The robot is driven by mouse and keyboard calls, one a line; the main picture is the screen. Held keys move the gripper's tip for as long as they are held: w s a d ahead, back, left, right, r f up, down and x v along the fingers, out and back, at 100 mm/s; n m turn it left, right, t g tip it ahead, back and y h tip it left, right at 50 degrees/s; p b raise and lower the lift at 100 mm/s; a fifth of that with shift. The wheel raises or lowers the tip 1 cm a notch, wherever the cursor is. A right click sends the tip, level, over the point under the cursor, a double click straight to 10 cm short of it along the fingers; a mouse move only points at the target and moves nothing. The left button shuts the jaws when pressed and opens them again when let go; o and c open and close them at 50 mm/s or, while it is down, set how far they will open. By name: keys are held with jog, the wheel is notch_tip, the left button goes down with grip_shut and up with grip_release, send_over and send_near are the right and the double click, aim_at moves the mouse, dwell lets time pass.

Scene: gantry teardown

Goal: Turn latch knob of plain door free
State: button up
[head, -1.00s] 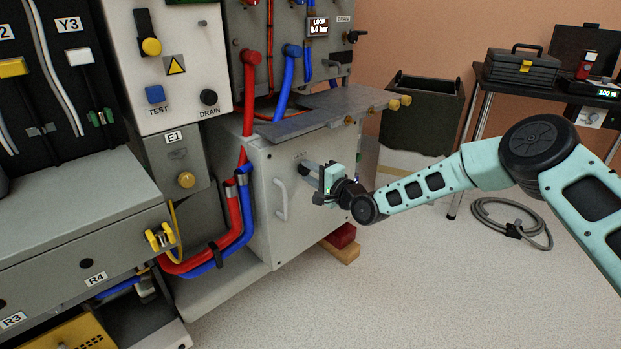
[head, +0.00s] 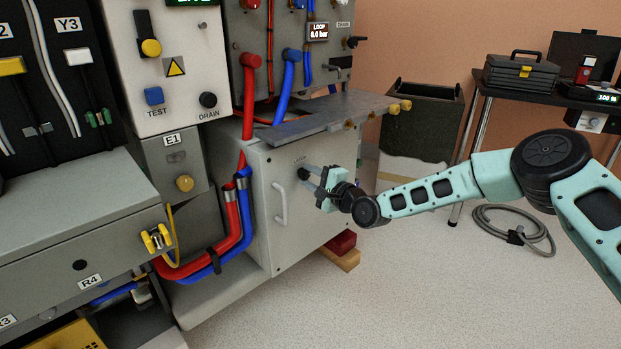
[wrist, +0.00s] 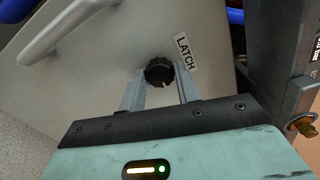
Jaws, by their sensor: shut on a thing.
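The plain door (head: 308,226) is a light grey panel on the front of the lower cabinet, with a pale bar handle (head: 281,203). Its black ribbed latch knob (wrist: 159,71) sits beside a LATCH label (wrist: 186,53) in the wrist view. In the head view the latch knob (head: 303,173) shows small at my gripper's fingertips. My gripper (head: 308,176) reaches the door from the right, its fingers shut on the knob. In the wrist view the fingers of my gripper (wrist: 160,76) stand on either side of the knob. The door lies flush with the cabinet.
A grey shelf (head: 320,120) with brass fittings juts out above the door. Red hoses (head: 232,212) and blue hoses (head: 245,200) run down left of it. A coiled cable (head: 510,232) lies right; the floor in front is clear.

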jog(key=o, duration=1)
jog(key=p+v, duration=0.3)
jog(key=v, duration=1.4)
jog(key=shift+s+d+p, duration=0.1)
jog(key=shift+s+p, duration=0.15)
jog(key=shift+p, duration=0.1)
